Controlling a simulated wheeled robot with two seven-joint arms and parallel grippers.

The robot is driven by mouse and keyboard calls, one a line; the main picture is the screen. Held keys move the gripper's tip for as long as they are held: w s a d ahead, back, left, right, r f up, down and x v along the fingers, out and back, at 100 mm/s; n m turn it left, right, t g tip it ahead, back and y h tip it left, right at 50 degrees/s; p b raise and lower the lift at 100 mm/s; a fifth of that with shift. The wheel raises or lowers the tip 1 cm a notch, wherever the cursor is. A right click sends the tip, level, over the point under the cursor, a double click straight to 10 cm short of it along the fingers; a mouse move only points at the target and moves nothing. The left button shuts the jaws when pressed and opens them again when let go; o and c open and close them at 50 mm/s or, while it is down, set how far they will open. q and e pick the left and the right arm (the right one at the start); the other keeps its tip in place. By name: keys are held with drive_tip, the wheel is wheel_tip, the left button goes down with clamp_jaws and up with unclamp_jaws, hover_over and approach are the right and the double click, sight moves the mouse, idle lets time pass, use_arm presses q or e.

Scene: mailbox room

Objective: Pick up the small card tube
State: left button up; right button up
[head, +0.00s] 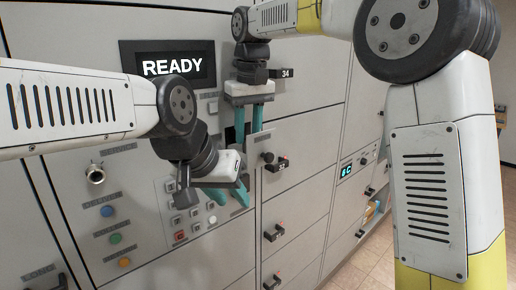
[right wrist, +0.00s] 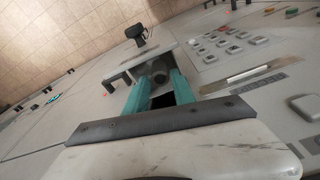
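I cannot make out the small card tube for certain. In the right wrist view, a grey round-ended piece (right wrist: 159,76) shows between the fingertips, by a dark opening; I cannot tell whether it is the tube. My right gripper (head: 245,142) points down at the cabinet front, fingers apart, beside a small plate with a black knob (head: 267,157). Its teal fingers also show in the right wrist view (right wrist: 160,85); whether they touch the grey piece is unclear. My left gripper (head: 228,197) is lower, open and empty, in front of the keypad panel.
A screen reading READY (head: 172,67) is above the left gripper. The keypad (head: 190,222) and coloured buttons (head: 115,238) are on the cabinet front. Knobbed doors (head: 300,195) line the right. Small yellow and blue things (head: 373,211) sit low at the right. The tiled floor is clear.

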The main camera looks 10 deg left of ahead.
drive_tip(key=shift+w+f, duration=0.1)
drive_tip(key=shift+f, duration=1.2)
clamp_jaws()
